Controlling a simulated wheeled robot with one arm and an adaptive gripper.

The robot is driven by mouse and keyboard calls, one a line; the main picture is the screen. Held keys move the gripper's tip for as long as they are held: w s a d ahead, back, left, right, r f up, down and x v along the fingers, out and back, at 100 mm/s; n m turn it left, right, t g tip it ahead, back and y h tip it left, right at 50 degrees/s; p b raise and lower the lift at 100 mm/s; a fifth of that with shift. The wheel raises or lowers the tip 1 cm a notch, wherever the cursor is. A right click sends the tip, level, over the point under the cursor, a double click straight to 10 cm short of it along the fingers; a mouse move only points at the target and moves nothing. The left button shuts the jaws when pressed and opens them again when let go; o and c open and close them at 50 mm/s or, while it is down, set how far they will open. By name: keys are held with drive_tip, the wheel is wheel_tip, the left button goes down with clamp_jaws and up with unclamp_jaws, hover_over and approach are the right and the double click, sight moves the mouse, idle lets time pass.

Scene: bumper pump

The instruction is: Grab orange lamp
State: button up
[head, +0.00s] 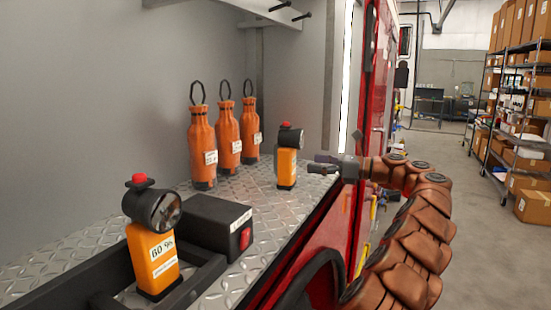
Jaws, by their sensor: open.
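Two orange lamps with black heads and red top buttons stand in the compartment in the head view. The near orange lamp (152,260) is at the lower left, in a black holder and labelled "60 96". The far orange lamp (287,168) stands upright on the metal floor near the compartment's edge. My gripper (314,164) is just right of the far lamp, pointing left at its body below the head. It is open and holds nothing. Contact with the lamp cannot be told at this size.
A black box (210,226) sits beside the near lamp. The diamond-plate floor (265,205) is bare in front of the far lamp. Shelves with boxes (520,120) stand far right.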

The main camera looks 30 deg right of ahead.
sight(294, 159)
drive_tip(key=x, duration=0.3)
drive_tip(key=shift+w+a+r, duration=0.1)
drive_tip(key=shift+a, duration=0.1)
drive_tip(key=x, duration=0.1)
drive_tip(key=p+x, duration=0.1)
drive_tip(key=x, duration=0.2)
drive_tip(key=shift+a+r+p, duration=0.3)
drive_tip(key=shift+a, duration=0.15)
drive_tip(key=shift+w+a, duration=0.15)
drive_tip(key=shift+c, duration=0.3)
clamp_jaws()
